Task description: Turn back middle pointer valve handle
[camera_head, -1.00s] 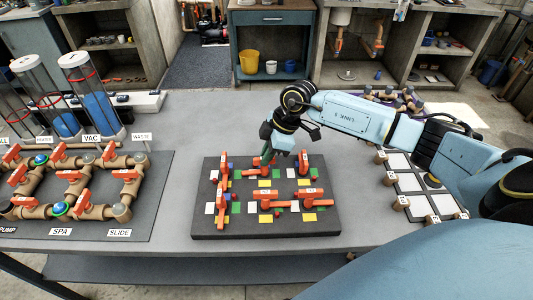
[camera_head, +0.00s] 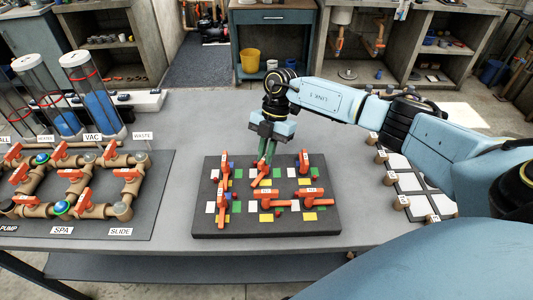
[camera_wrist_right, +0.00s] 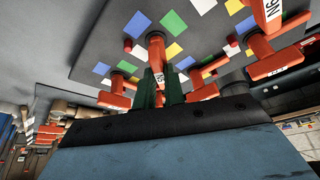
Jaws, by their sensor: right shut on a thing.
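A dark board (camera_head: 215,230) on the table carries several orange pointer valve handles. The back middle handle (camera_head: 260,177) sits under my right gripper (camera_head: 266,157) and points diagonally toward the lower left. My right gripper reaches down from above, its green fingers shut on this handle. In the right wrist view, the orange handle (camera_wrist_right: 156,48) shows between the two green fingers (camera_wrist_right: 160,92); part of it is hidden by them. The back left handle (camera_head: 224,172) and back right handle (camera_head: 304,162) stand to either side. My left gripper is not in view.
Front handles (camera_head: 266,196) and coloured squares (camera_head: 264,183) surround the held handle on the board. A pipe panel with orange-handled valves (camera_head: 83,198) lies to the left. A panel of white plates (camera_head: 398,162) lies to the right. Grey table between is clear.

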